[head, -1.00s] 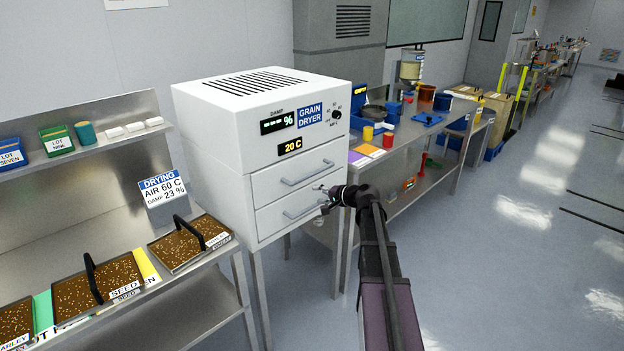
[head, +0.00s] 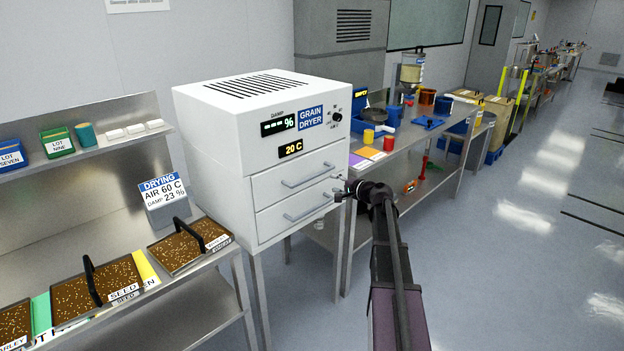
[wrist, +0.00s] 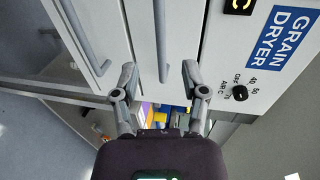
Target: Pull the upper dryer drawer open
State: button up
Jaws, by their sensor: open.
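The white grain dryer (head: 215,165) has two drawers, one above the other, and both look closed. The upper drawer (head: 270,185) has a grey bar handle (head: 308,174); the lower drawer (head: 275,222) has a similar one (head: 308,207). My gripper (head: 340,190) is at the right edge of the dryer front, beside the drawers' right ends. In the wrist view, turned sideways, my gripper (wrist: 160,76) is open and empty. The upper handle (wrist: 161,40) lines up between its fingertips, the near end in the gap; contact cannot be told. The lower handle (wrist: 82,35) lies left of the fingers.
A steel shelf bench (head: 190,295) with grain trays (head: 100,290) stands left of the dryer. A sign (head: 163,192) stands near the dryer's left side. A bench with cups and a blue box (head: 428,122) adjoins on the right. The floor (head: 500,270) at right is clear.

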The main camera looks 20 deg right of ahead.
aim_at(313, 177)
jog(key=b+x, duration=0.2)
jog(key=x, duration=1)
jog(key=shift+w+a+f, duration=0.1)
jog(key=shift+w, duration=0.2)
grip_shut()
